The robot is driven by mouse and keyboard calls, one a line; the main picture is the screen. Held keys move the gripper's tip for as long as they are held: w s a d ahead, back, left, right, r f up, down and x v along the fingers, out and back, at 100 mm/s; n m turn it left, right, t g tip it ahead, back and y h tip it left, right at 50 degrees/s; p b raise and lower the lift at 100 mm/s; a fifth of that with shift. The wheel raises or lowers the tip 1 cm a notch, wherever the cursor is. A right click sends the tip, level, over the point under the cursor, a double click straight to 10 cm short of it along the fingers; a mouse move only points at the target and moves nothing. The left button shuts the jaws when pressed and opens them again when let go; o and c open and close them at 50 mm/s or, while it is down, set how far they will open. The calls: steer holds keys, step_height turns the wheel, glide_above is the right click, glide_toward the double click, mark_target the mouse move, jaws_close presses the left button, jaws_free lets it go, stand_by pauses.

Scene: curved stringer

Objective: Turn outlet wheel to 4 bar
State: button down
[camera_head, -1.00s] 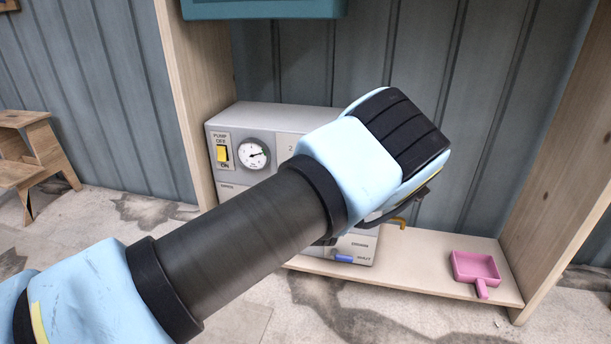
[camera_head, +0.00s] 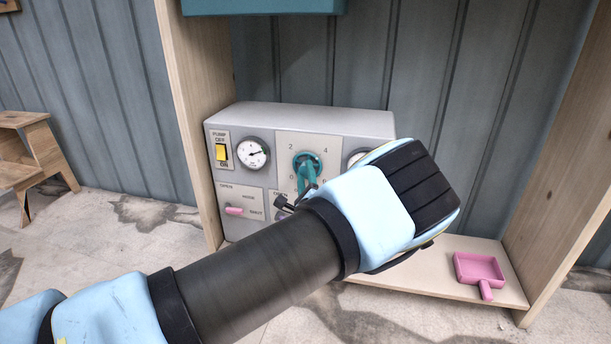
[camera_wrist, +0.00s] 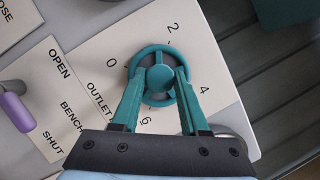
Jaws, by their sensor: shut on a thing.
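The outlet wheel (camera_head: 308,159) is a round teal handwheel on the grey panel's white plate. In the wrist view the wheel (camera_wrist: 161,78) has a rim, a hub and spokes, with 0, 2, 4 and 6 marked around it and "OUTLET" partly hidden below. My gripper (camera_wrist: 159,82) has a teal finger on either side of the wheel and is shut on it. In the head view my gripper (camera_head: 306,178) reaches the wheel from below. I cannot tell which number the wheel is set to.
A left gauge (camera_head: 253,153) and a yellow pump switch (camera_head: 222,152) sit on the panel. A second gauge (camera_head: 357,157) is partly behind my arm. A pink lever (camera_head: 234,211) is at lower left. A pink scoop (camera_head: 478,269) lies on the shelf, right.

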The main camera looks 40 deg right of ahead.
stand_by(0.3)
steer(key=shift+c, duration=2.1)
jaws_free()
steer(key=shift+s, duration=0.1)
steer(key=p+v, duration=0.1)
steer(key=v, duration=0.9)
steer(key=shift+s+a+f+p, duration=0.2)
steer(key=shift+a+p, duration=0.05)
steer(key=shift+p, duration=0.1)
